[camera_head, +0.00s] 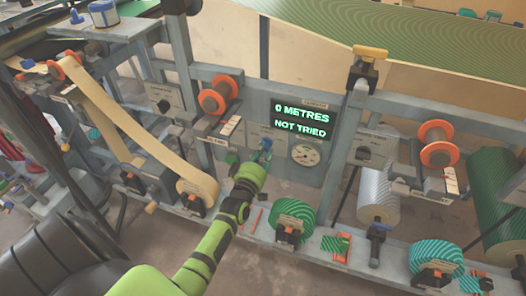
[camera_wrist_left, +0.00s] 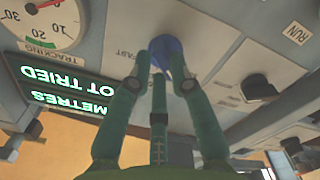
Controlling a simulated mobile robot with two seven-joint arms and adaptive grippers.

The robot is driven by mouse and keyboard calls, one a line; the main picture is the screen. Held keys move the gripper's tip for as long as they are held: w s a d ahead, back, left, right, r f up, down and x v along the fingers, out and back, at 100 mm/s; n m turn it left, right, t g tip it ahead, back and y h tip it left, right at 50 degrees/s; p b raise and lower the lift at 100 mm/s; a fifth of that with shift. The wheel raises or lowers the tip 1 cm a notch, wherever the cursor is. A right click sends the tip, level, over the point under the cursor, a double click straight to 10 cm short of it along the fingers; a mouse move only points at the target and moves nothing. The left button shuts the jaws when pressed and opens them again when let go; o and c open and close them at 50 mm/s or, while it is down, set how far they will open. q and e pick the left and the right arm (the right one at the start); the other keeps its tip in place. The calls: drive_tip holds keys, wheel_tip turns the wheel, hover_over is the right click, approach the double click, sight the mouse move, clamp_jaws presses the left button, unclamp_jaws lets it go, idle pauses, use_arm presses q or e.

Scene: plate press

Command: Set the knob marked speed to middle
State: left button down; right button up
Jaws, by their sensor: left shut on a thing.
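A blue knob (camera_wrist_left: 167,47) sits on the grey machine panel, with the word FAST printed beside it in the left wrist view. My left gripper (camera_wrist_left: 163,72) is shut on this knob, its green fingers on either side of it. The fingers hide part of the knob, and I cannot tell which way it points. In the head view my left gripper (camera_head: 263,152) reaches the panel just left of a round dial. My right gripper is not in view.
A screen (camera_head: 301,121) reads 0 METRES, NOT TRIED. The TRACKING dial (camera_head: 306,154) is below it. A black knob (camera_wrist_left: 258,88) and a RUN label (camera_wrist_left: 297,33) are close to the gripper. Orange-flanged reels (camera_head: 218,96) and a green roll (camera_head: 294,216) stand nearby.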

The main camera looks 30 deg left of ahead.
use_arm(q)
drive_tip(key=m+p, duration=0.1)
drive_tip(key=m, duration=0.2)
drive_tip(key=shift+m, duration=0.3)
drive_tip(key=shift+f+m, duration=0.1)
drive_tip(key=shift+m, duration=0.3)
drive_tip(key=shift+m+p, duration=0.35)
drive_tip(key=shift+m, duration=0.55)
drive_tip(key=shift+f+m, duration=0.1)
drive_tip(key=shift+m, duration=0.9)
drive_tip(key=shift+a+m, duration=0.1)
drive_tip(key=shift+m, duration=0.5)
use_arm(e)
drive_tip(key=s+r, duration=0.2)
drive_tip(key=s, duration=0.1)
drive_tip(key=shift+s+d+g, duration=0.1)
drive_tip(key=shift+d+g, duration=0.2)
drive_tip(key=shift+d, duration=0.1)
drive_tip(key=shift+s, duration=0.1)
use_arm(q)
drive_tip(key=c, duration=1.1)
unclamp_jaws()
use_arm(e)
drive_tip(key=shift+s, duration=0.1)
